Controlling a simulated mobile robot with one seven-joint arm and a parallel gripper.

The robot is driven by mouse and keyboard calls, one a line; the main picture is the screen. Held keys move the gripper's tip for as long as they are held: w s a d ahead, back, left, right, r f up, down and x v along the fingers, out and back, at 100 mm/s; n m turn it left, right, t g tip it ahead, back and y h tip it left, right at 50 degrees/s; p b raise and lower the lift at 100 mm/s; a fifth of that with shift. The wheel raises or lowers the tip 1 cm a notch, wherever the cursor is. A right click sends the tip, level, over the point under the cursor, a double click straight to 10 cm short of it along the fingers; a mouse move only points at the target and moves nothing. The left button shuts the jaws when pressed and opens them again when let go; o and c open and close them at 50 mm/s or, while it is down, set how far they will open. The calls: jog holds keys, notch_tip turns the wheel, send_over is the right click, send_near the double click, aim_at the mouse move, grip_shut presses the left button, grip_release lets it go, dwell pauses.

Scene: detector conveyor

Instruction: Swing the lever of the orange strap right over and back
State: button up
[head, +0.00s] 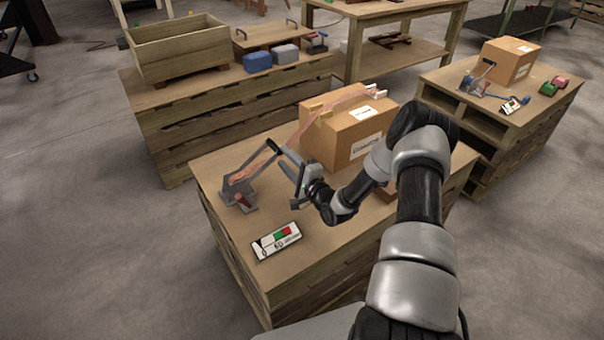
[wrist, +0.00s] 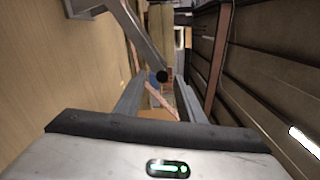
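The orange strap (head: 340,101) runs over a cardboard box (head: 352,146) and down to a grey ratchet (head: 239,191) on the pallet's left part. The ratchet's lever (head: 251,158) is raised at a slant, its dark end up beside my gripper. My gripper (head: 284,160) is open, just right of the lever's end. In the wrist view the grey lever (wrist: 138,38) comes in from the top left. Its dark round end appears between my two separated fingertips (wrist: 160,84); whether it touches either finger I cannot tell. Part of the strap shows beyond.
A label plate with green and red patches (head: 277,241) lies in front of the ratchet. The box stands close behind my gripper. Another pallet (head: 500,118) with a smaller box (head: 511,62) and ratchet is at right; a wooden crate (head: 178,49) is at back left.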

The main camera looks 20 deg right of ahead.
jog(key=p+v, duration=0.1)
jog(key=v, duration=0.9)
jog(key=shift+s, duration=0.25)
